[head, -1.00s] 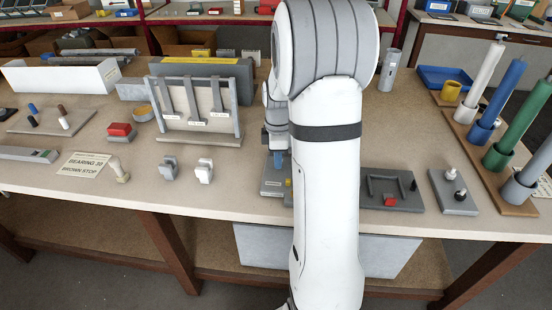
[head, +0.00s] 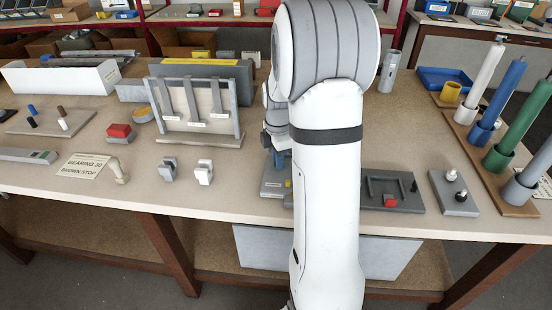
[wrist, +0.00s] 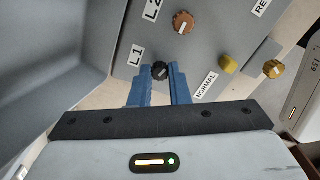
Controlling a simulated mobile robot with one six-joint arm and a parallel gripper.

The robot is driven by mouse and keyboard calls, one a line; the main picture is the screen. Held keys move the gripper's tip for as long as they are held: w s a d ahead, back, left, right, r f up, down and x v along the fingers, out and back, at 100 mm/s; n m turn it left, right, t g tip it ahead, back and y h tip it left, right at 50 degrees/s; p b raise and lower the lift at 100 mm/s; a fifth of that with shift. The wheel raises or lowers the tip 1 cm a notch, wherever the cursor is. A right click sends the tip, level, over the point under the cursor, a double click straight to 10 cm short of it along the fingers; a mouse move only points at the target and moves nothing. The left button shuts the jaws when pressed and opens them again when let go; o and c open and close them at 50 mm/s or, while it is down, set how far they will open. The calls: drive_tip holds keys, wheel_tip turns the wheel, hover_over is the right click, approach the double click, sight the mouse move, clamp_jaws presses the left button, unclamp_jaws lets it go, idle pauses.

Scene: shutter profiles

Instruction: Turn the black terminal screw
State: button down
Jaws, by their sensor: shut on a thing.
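The black terminal screw (wrist: 160,71) is in the wrist view, beside the L1 label (wrist: 136,55) on a grey terminal block (wrist: 150,30). My gripper (wrist: 160,82) has its two blue fingers on either side of the black screw and is shut on it. A light slot mark shows on the screw's top. A brown screw (wrist: 183,22) sits beside the L2 label (wrist: 152,10). In the head view my gripper (head: 278,160) is low over the block (head: 272,190), and my arm hides much of both.
A yellow knob (wrist: 228,64) and an orange knob (wrist: 273,69) stand to the right near the NORMAL label (wrist: 206,85). A grey wall (wrist: 60,50) fills the wrist view's left side. In the head view, a fixture with a red block (head: 390,201) lies right of my arm.

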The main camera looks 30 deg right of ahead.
drive_tip(key=shift+w+r, duration=0.15)
drive_tip(key=shift+w, duration=0.05)
drive_tip(key=c, duration=1.5)
unclamp_jaws()
drive_tip(key=shift+o, duration=0.7)
drive_tip(key=shift+s, duration=0.1)
wheel_tip(320, 180, up, 8)
drive_tip(key=shift+f, duration=0.2)
drive_tip(key=s+a+r+m+t, duration=0.1)
drive_tip(key=s+a+m, duration=0.7)
drive_tip(key=s, duration=0.2)
drive_tip(key=s+a+r+m+t, duration=0.1)
drive_tip(key=s+a+m, duration=0.6)
drive_tip(key=s, duration=0.3)
drive_tip(key=shift+a+r+m+t, duration=0.2)
drive_tip(key=shift+a+m+t, duration=0.15)
drive_tip(key=shift+m, duration=0.55)
